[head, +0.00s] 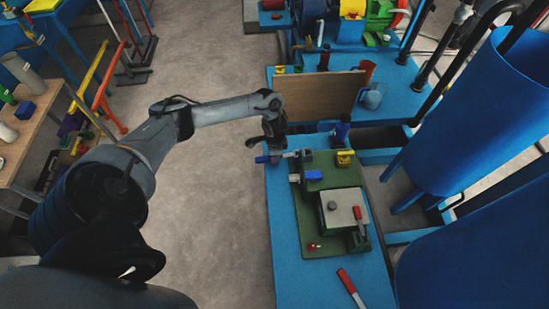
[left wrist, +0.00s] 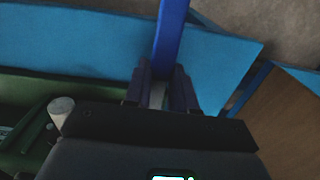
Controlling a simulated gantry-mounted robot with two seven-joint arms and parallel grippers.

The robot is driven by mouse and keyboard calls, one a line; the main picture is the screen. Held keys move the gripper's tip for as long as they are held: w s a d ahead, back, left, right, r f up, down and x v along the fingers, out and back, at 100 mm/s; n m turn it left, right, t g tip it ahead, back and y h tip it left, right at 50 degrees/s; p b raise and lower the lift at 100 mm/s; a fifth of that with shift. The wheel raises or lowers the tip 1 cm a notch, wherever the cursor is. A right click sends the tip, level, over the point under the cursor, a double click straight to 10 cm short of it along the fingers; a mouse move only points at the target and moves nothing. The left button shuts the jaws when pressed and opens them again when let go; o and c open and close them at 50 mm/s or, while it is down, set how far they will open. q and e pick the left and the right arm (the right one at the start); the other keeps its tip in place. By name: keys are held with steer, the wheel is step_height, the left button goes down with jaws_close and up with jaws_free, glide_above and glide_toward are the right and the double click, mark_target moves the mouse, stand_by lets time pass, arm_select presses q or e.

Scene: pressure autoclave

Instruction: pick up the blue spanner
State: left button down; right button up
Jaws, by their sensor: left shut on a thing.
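The blue spanner (left wrist: 171,30) is a long blue bar in the left wrist view. It runs from the top edge down between the two fingers of my left gripper (left wrist: 160,92), which is shut on it. In the head view the left gripper (head: 273,152) is at the left edge of the blue bench, and a short blue piece of the spanner (head: 262,159) shows beside it. The rest of the spanner is hard to make out there. I cannot tell how far it is above the bench. My right gripper is not in view.
A green plate (head: 328,236) with a grey block lies on the blue bench (head: 283,240). A wooden board (head: 318,94) stands upright just behind the gripper. A red-handled tool (head: 347,281) lies near the front. Large blue tanks (head: 490,110) stand at right. Open floor is at left.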

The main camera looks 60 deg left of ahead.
arm_select(q)
step_height(320, 180, up, 14)
steer(key=p, duration=0.5)
steer(key=shift+r, duration=0.25)
steer(key=shift+w, duration=0.15)
